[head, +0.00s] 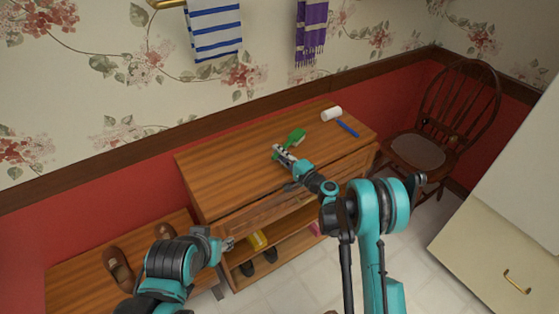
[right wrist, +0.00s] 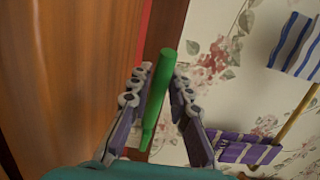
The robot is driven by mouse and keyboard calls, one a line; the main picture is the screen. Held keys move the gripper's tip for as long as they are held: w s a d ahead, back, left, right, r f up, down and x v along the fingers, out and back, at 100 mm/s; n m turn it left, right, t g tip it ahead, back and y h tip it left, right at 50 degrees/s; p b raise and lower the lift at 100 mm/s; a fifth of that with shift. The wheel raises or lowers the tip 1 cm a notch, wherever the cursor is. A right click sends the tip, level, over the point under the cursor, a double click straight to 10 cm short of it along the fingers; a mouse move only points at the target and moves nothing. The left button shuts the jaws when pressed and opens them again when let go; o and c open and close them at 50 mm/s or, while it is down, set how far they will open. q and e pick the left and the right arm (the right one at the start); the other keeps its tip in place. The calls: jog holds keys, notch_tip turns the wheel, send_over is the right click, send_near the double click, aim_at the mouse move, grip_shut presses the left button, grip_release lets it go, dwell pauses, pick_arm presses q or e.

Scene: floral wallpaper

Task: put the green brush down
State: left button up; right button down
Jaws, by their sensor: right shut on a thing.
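The green brush (head: 296,136) is over the top of the wooden cabinet (head: 225,172). My right gripper (head: 284,155) is shut on it. In the right wrist view, the brush's green handle (right wrist: 158,95) runs between the two fingers of my right gripper (right wrist: 160,80). The fingers hide part of the brush in the head view, and I cannot tell whether it touches the wood. My left gripper (head: 228,244) is low at the cabinet's front left, away from the brush. It is too small to tell whether it is open.
A white roll (head: 331,114) and a blue brush-like item (head: 347,129) lie at the cabinet top's right end. The top's left part is clear. A striped towel (head: 214,30) and a purple towel (head: 311,30) hang above. A wooden chair (head: 440,125) stands at the right.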

notch_tip(320, 180, down, 3)
jog(key=shift+r+b, duration=0.2)
jog(key=shift+b, duration=0.2)
jog(key=shift+r, duration=0.15)
jog(key=shift+f, duration=0.2)
jog(key=c, duration=1.7)
grip_release()
